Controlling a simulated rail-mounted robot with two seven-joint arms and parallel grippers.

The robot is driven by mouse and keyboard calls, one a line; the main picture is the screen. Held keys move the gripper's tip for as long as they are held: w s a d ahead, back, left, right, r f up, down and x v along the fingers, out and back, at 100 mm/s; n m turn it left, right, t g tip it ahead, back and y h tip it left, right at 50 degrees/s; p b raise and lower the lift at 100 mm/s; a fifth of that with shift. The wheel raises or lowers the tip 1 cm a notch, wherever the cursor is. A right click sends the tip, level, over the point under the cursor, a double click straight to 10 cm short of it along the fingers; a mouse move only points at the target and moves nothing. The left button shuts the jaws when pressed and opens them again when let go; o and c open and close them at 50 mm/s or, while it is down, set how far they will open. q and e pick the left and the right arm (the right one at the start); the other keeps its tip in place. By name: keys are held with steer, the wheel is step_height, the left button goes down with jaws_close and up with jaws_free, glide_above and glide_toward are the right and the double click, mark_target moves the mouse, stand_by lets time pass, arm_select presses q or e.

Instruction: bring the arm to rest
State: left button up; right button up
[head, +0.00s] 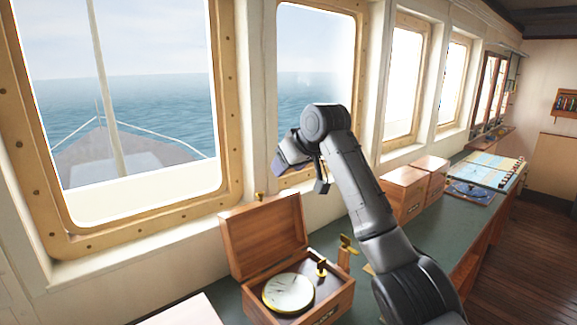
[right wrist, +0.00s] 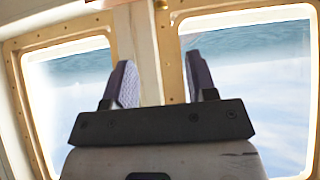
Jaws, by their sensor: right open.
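My right arm rises from the lower right in the head view and bends at the top, with its gripper (head: 310,172) raised in front of the window post, above the open box. In the right wrist view the two fingers of my right gripper (right wrist: 160,88) stand well apart with nothing between them. Beyond them are the window post and panes. My left gripper is not in view.
An open wooden box (head: 328,304) with a round white dial (head: 288,293) stands on the green counter (head: 328,236) below the arm. Closed wooden boxes (head: 402,192) and a spiral-bound chart book (head: 487,170) lie farther right. Windows (head: 125,100) line the wall behind.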

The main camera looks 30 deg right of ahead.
steer(key=s+a+r+t+h, duration=0.1)
steer(key=s+a+r+t, duration=0.25)
steer(key=s+r, duration=0.35)
steer(key=s+a+r+t+h, duration=0.1)
steer(key=s+a+r+t, duration=0.1)
steer(key=s+r+t, duration=0.45)
steer(key=s+a+f+g+p, duration=0.15)
steer(key=s+f, duration=0.45)
steer(key=f, duration=0.7)
steer(key=s+f+g+p, duration=0.1)
steer(key=s+f+g, duration=0.3)
steer(key=f, duration=1)
steer(key=s+a+f+g+p, duration=0.1)
steer(key=s+f+p, duration=0.1)
steer(key=s+f, duration=0.8)
steer(key=s+f+g, duration=0.4)
steer(key=s+f, duration=0.5)
steer(key=f, duration=0.3)
steer(key=s+f+g+p, duration=0.1)
steer(key=s+f+g, duration=0.3)
steer(key=s+f, duration=0.6)
steer(key=shift+s+f+m+p, duration=0.15)
steer(key=shift+f+m+p, duration=0.15)
steer(key=shift+f, duration=0.55)
